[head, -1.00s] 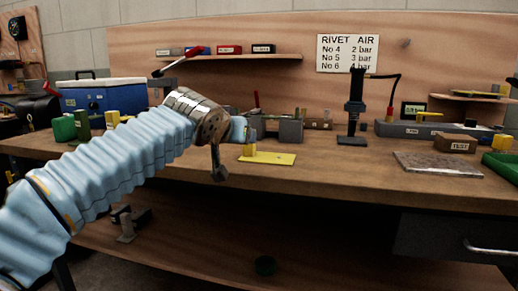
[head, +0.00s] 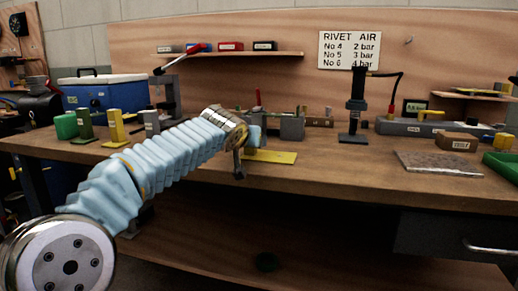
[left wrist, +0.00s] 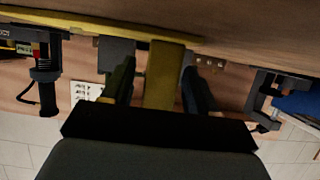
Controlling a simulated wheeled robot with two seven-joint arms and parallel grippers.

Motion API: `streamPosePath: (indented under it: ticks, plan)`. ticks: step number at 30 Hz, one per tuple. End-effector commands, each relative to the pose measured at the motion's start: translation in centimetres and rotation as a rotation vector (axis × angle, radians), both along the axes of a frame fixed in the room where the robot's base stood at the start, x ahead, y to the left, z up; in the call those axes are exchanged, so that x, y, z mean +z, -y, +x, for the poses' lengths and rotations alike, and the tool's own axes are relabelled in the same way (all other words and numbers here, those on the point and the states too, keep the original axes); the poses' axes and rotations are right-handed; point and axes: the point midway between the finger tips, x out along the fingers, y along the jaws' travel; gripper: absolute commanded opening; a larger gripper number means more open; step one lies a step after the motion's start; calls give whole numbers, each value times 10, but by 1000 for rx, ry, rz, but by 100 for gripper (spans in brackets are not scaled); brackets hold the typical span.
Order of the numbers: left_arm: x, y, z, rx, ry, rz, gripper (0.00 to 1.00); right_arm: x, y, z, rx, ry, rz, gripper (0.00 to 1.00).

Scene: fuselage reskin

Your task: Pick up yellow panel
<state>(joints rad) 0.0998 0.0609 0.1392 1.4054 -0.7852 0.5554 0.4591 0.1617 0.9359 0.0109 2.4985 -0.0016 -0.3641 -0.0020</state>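The yellow panel (head: 270,156) lies flat on the workbench near its middle. Its left end is hidden behind my left wrist in the head view. In the left wrist view the panel (left wrist: 90,25) runs along the top of the inverted picture, and its upright yellow tab (left wrist: 163,75) stands out from it. My left gripper (left wrist: 158,88) is open, with one dark finger on each side of the tab and a visible gap on both sides. In the head view its fingers are mostly hidden by the wrist. My right gripper is not in view.
A grey block fixture (head: 291,127) stands behind the panel. A black press tool (head: 354,105) is to its right, then a flat metal plate (head: 437,163) and a green tray (head: 500,164). A blue cooler (head: 103,93) is back left. Bench in front of the panel is clear.

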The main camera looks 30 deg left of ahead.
Motion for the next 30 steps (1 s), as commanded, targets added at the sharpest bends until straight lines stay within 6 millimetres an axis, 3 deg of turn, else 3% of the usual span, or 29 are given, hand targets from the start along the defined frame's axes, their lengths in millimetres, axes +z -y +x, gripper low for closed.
streamPosePath:
  ticks: [1,11,18,23,26,30]
  plan:
    - [0,0,0,0,0,0,49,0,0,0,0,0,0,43]
    - [1,0,0,-1,1,0,1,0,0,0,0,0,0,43]
    - [2,0,0,-1,2,0,0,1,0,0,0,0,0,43]
    - [14,1,0,-1,2,-1,0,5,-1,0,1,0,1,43]
    - [33,1,0,-1,5,-2,0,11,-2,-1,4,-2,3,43]
    - [64,18,-18,-4,8,-1,0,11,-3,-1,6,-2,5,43]
